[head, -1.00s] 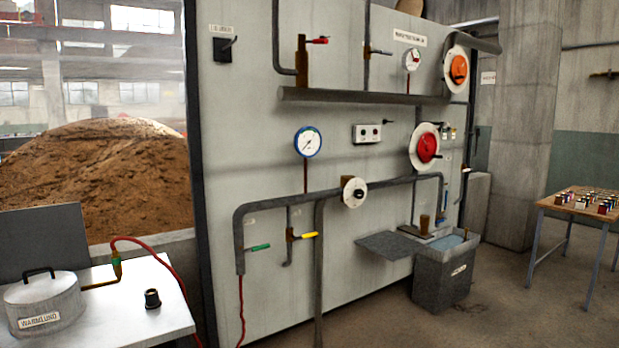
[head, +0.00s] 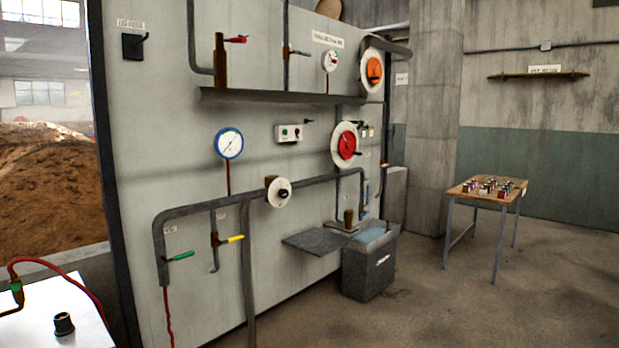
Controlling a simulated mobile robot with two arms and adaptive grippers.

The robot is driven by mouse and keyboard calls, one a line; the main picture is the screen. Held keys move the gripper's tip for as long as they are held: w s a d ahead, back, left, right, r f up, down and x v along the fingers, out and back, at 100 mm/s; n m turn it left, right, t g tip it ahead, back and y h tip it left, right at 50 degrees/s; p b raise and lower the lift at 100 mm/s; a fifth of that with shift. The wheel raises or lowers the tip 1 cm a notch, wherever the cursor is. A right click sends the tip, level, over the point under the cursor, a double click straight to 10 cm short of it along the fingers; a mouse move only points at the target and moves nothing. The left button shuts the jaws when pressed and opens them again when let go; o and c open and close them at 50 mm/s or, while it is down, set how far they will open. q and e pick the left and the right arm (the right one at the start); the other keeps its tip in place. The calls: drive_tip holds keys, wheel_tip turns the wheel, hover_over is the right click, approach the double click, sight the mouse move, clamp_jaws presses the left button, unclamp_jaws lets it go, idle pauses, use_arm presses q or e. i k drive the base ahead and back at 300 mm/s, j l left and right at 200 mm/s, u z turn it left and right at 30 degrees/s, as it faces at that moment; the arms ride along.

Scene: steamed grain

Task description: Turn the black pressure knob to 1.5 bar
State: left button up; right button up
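A black knob (head: 284,193) sits at the centre of a round white dial on the grey pipe, in the middle of the head view. The dial's marks are too small to read. A round pressure gauge (head: 229,143) with a blue rim and white face hangs on the panel to the upper left of the dial. A second, loose-looking black knob-like part (head: 64,323) stands on the white table at the lower left. Neither of my grippers is in view.
The grey panel (head: 270,90) carries a red wheel (head: 347,145), an orange wheel (head: 374,70), a green-handled valve (head: 181,256) and a yellow-handled valve (head: 234,239). A grey bin (head: 368,275) stands below. A wooden table (head: 465,189) is at right. The floor between is clear.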

sight(284, 193)
drive_tip(key=i+j, duration=0.2)
drive_tip(key=i, duration=0.45)
drive_tip(key=i+j+u, duration=0.1)
drive_tip(key=i, duration=0.6)
drive_tip(key=j, duration=0.1)
